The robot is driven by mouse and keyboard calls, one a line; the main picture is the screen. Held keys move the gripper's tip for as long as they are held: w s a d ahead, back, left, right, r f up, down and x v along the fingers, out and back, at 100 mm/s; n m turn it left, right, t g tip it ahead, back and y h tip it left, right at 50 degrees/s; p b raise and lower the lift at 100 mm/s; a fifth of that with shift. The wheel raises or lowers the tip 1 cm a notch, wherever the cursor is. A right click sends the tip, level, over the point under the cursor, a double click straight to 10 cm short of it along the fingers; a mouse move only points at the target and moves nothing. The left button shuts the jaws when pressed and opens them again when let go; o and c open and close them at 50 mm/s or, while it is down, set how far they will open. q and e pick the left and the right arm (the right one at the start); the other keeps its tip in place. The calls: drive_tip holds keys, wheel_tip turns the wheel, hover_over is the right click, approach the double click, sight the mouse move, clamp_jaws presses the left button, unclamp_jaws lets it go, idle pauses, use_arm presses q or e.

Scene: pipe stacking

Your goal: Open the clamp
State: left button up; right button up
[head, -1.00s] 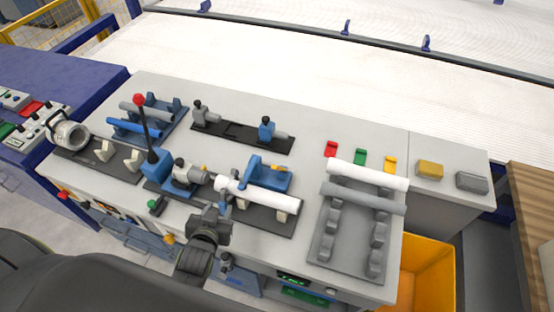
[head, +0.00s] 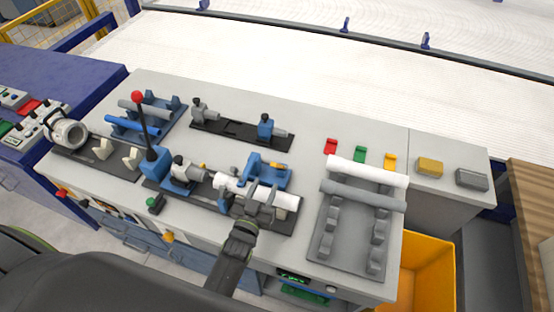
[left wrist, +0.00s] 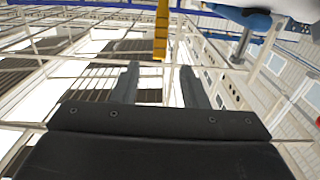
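The blue clamp (head: 268,170) with a small orange part stands over the far side of a white pipe (head: 289,201) on the front fixture. My left gripper (head: 262,191) is at the near side of this pipe and overlaps it in the head view. I cannot tell whether it touches the pipe or the clamp. In the left wrist view the two fingers (left wrist: 158,88) are apart with nothing visible between them. A white and blue piece (left wrist: 268,17) shows at the top right there. My right gripper is not in view.
A lever with a red knob (head: 138,97) stands left of the fixture. Grey and white pipes lie on a rack (head: 341,262) at the right. A pipe holder (head: 173,125) with blue and grey pipes is at the back left. An orange bin (head: 428,275) stands below the right edge.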

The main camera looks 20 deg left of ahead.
sight(275, 164)
use_arm(q)
drive_tip(key=w+b, duration=0.2)
drive_tip(key=w, duration=0.1)
drive_tip(key=w+b, duration=0.5)
drive_tip(key=w, duration=0.2)
drive_tip(key=shift+d+f, duration=0.2)
drive_tip(key=shift+f, duration=0.05)
drive_tip(key=shift+w+r+b, duration=0.2)
drive_tip(key=shift+w+b, duration=0.7)
clamp_jaws()
